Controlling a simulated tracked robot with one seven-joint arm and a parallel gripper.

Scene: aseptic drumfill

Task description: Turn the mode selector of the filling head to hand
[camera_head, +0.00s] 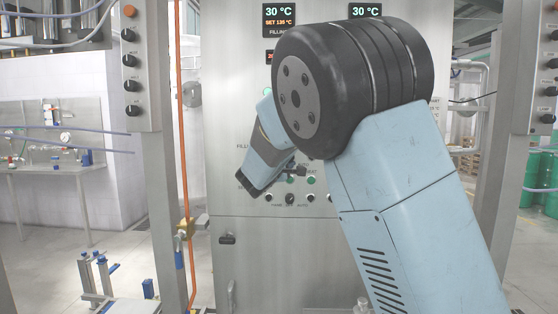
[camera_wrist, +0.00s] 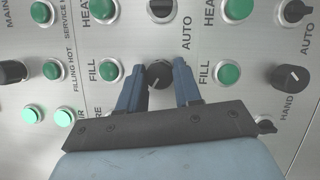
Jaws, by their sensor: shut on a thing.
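A black selector knob (camera_wrist: 159,76) on the steel panel of the filling head sits between the two blue fingers of my gripper (camera_wrist: 159,68) in the wrist view. The gripper is shut on this knob. An AUTO label (camera_wrist: 187,34) is printed above and right of it. The panel below the knob is hidden by my gripper, and the exact direction of the knob's pointer is hard to tell. In the head view my gripper is up against the cabinet (camera_head: 225,120), and my arm hides much of the front; the held knob cannot be made out there.
Another black knob (camera_wrist: 291,78) with a HAND label stands right of my gripper, and one more (camera_wrist: 160,8) lies above. Green buttons (camera_wrist: 112,69) flank the held knob closely. In the head view an orange pipe (camera_head: 181,150) and a steel post (camera_head: 160,160) stand left of the cabinet.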

